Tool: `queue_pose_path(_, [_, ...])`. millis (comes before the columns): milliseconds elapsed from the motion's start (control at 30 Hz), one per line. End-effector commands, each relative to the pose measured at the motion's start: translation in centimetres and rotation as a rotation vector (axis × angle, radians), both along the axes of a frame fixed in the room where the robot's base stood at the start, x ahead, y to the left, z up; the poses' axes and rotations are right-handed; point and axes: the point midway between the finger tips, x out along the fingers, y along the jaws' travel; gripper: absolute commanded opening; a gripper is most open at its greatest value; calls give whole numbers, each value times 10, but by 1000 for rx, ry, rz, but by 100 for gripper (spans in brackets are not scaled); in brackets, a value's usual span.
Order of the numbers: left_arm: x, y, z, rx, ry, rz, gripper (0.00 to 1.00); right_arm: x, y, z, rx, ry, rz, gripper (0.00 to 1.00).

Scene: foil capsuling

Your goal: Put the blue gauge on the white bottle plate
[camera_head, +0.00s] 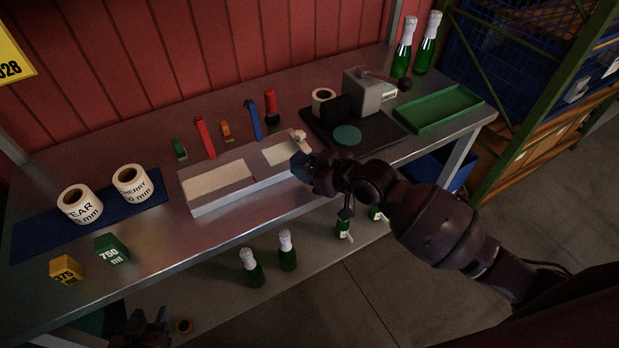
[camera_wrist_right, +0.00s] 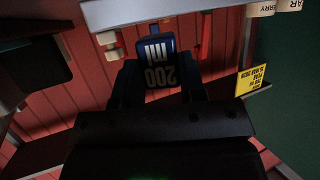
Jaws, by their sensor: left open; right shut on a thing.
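The blue gauge, a block marked 200 ml, is between the fingers of my right gripper (camera_wrist_right: 160,85); the gauge (camera_wrist_right: 156,48) fills the gap in the right wrist view. In the head view my right gripper (camera_head: 306,172) is at the right front end of a long pale grey stand, and its dark body mostly hides the gauge. The stand has two cream-white panels on top, a larger left one (camera_head: 220,187) and a smaller right one (camera_head: 280,151). I cannot tell which is the bottle plate. My left gripper (camera_head: 148,322) is open and low, in front of the table.
A yellow 375 block (camera_head: 66,270) and green 750 ml block (camera_head: 111,250) are at the table's left front. Label rolls (camera_head: 131,183) stand on a blue mat. Red, blue and other coloured tools are behind the stand. A grey machine (camera_head: 367,93) and green tray (camera_head: 438,108) are right.

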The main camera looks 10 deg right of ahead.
Motion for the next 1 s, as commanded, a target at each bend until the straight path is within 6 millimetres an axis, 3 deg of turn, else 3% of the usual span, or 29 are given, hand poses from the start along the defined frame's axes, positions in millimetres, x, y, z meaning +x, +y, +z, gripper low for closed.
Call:
queue_pose_path(300, [0, 0, -2, 0, -2, 0, 43, 0, 0, -38, 0, 1, 0, 14])
queue_pose_path(733, [1, 0, -3, 0, -3, 0, 43, 0, 0, -43, 0, 0, 0, 14])
queue_pose_path(767, [1, 0, -3, 0, -3, 0, 43, 0, 0, -44, -1, 1, 0, 39])
queue_pose_path(900, [1, 0, -3, 0, -3, 0, 43, 0, 0, -43, -1, 1, 0, 61])
queue_pose_path(1000, [1, 0, -3, 0, -3, 0, 43, 0, 0, -43, -1, 1, 0, 63])
